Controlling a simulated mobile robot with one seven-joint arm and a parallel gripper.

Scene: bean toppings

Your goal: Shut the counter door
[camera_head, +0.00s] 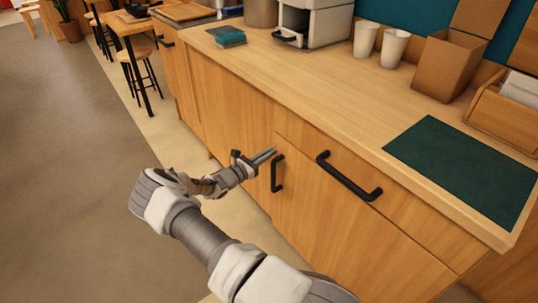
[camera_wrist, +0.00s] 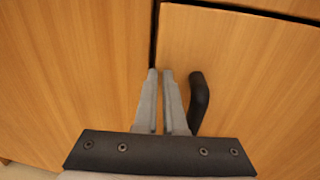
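The counter door (camera_head: 335,232) is a light wood panel below a drawer, with a black upright handle (camera_head: 277,173) near its left edge. In the wrist view the door (camera_wrist: 250,75) fills the right side, with its handle (camera_wrist: 199,100) just right of the fingers. A thin dark gap runs along the door's left and top edges; I cannot tell whether it is fully flush. My gripper (camera_head: 270,156) is just left of the handle, beside the door's left edge. Its grey fingers (camera_wrist: 160,73) are nearly together with nothing visible between them. Contact with the door is unclear.
A drawer with a black horizontal handle (camera_head: 348,178) sits above the door. The countertop (camera_head: 330,95) holds a dark green mat (camera_head: 465,170), white cups (camera_head: 393,48) and a brown box (camera_head: 449,64). Stools (camera_head: 143,62) stand at the upper left. The floor at left is clear.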

